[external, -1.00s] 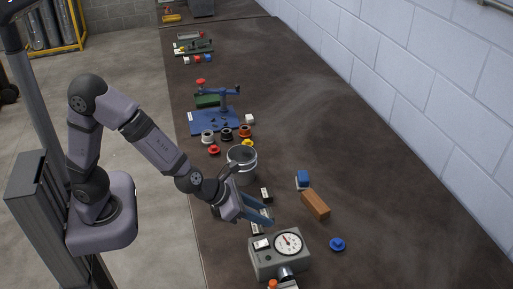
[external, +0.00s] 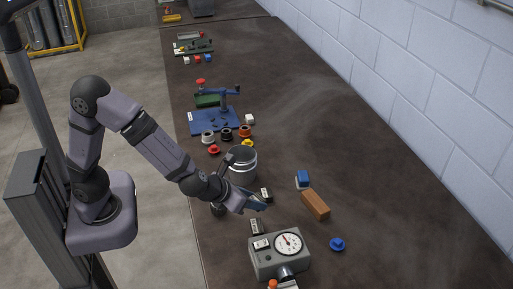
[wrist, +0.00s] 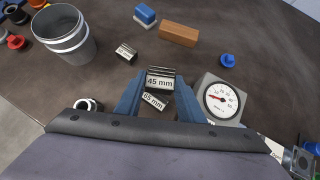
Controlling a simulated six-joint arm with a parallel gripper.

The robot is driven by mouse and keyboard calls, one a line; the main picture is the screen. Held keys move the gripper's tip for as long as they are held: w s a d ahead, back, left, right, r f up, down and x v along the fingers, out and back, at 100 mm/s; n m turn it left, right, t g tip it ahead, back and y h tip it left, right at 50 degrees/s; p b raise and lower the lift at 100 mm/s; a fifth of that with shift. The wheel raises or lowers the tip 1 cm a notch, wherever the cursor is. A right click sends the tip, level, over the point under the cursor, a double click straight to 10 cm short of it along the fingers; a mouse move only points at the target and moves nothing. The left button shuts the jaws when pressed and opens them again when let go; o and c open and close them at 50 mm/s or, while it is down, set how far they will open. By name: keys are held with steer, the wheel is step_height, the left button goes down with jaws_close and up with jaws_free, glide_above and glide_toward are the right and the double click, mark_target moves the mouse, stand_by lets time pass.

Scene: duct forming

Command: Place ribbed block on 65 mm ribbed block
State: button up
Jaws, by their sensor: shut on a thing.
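My gripper (wrist: 160,95) has its blue fingers shut on a ribbed metallic block labelled 45 mm (wrist: 159,83) in the wrist view. Another ribbed block, whose label looks like 65 mm (wrist: 154,102), shows just below it in the picture, partly covered by the held block and fingers. In the external view my gripper (external: 260,204) is above the table, just up-picture of a small labelled block (external: 256,227), probably the 65 mm one. The held block is hard to make out there. I cannot tell the gap between the two blocks.
A third ribbed block (wrist: 126,52) lies near the metal bucket (wrist: 66,38). The gauge box (wrist: 221,101) stands close on the right. A brown bar (wrist: 179,33), a blue-and-white block (wrist: 145,15) and a blue knob (wrist: 227,60) lie beyond. The table's right side is mostly clear.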

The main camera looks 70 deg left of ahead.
mark_target(253, 227)
steer(key=shift+f+b, duration=1)
steer(key=shift+f, duration=3.4)
steer(key=shift+f, duration=0.15)
steer(key=o, duration=1.3)
steer(key=shift+c, duration=0.2)
